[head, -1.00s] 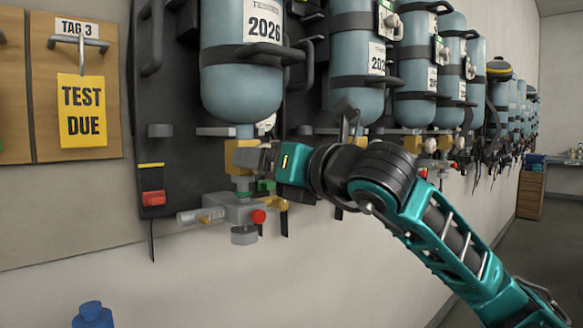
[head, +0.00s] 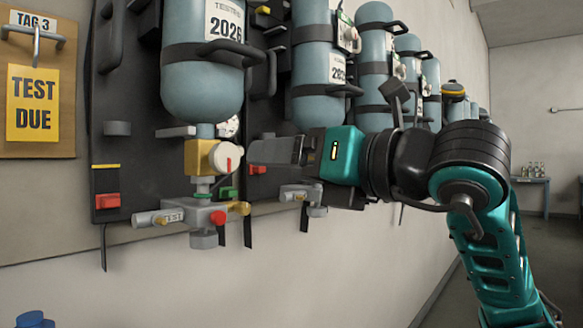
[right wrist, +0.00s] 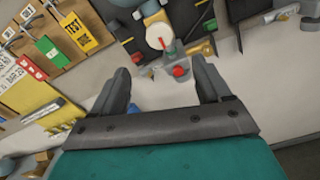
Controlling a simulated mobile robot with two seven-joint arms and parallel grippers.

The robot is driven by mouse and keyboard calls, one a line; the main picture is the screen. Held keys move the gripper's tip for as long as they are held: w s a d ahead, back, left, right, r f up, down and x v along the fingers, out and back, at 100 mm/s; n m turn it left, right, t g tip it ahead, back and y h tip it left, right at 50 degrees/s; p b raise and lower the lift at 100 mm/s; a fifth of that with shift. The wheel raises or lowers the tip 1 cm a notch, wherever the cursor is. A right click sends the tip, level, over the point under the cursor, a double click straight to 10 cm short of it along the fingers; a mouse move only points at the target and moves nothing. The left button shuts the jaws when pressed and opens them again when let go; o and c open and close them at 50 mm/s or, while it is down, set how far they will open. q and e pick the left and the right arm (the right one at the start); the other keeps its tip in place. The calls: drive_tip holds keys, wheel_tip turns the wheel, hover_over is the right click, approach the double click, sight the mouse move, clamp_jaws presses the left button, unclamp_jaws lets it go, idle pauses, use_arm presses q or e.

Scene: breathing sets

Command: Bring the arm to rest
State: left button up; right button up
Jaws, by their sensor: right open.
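My right arm comes in from the right in the head view, teal with black joints. My right gripper (head: 262,152) points left, just right of the brass cylinder valve (head: 202,157) with its white knob (head: 228,157). In the head view the fingers look apart from the knob. In the right wrist view the gripper (right wrist: 165,88) has its two fingers spread wide with nothing held between them. The white knob (right wrist: 160,37) and a red knob (right wrist: 180,71) show beyond the fingertips. My left gripper is not in view.
Blue-grey cylinders (head: 203,85) hang on black backplates (head: 120,150) along the wall. A reducer block with a red knob (head: 217,218) sits below the valve. A yellow TEST DUE card (head: 33,103) hangs at left. Open floor and a table (head: 530,181) lie at far right.

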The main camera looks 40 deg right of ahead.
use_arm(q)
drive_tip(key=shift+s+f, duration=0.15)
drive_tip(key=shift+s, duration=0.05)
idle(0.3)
